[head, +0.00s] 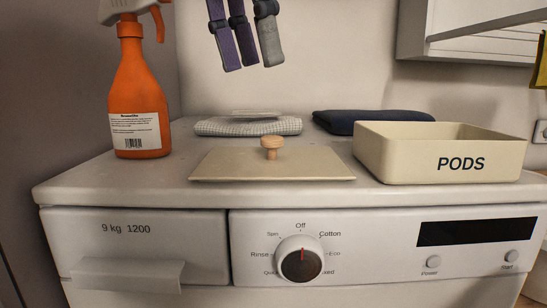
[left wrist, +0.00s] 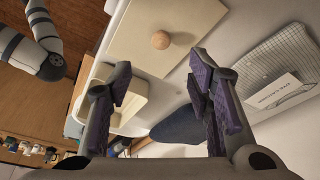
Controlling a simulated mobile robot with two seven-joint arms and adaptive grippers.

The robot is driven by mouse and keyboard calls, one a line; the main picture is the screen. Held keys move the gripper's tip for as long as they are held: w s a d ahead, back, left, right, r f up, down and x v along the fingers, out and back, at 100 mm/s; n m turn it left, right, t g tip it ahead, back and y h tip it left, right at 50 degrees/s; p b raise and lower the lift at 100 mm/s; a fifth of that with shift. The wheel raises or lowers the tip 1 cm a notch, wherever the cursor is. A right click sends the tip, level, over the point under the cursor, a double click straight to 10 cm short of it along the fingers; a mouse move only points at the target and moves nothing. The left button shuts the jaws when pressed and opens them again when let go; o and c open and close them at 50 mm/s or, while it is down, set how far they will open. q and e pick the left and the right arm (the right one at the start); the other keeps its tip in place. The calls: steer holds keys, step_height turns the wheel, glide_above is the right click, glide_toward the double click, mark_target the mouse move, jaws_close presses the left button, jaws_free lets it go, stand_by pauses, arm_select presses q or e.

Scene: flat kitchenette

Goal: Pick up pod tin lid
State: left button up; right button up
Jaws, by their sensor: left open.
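The pod tin lid (head: 225,165) is a flat cream plate with a round wooden knob (head: 271,142). It lies flat on top of the washing machine, left of the open cream tin marked PODS (head: 465,163). My left gripper (head: 247,67) hangs above and behind the lid, fingers down, open and empty, with purple pads. In the left wrist view the lid (left wrist: 195,18) and its knob (left wrist: 160,40) show beyond the open fingers (left wrist: 158,84), apart from them. Part of the tin (left wrist: 128,110) shows there behind a finger. My right gripper is not in view.
An orange spray bottle (head: 138,85) stands at the left on the washing machine top (head: 110,180). A checked cloth with a card (head: 248,126) and a dark blue folded cloth (head: 370,121) lie behind the lid. A white wall unit (head: 460,25) hangs at the upper right.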

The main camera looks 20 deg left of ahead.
mark_target(271, 134)
arm_select(q)
steer(key=x, duration=1)
steer(key=shift+a+f+b, duration=0.1)
steer(key=shift+a+b, duration=0.05)
steer(key=shift+b, duration=0.15)
jaws_close()
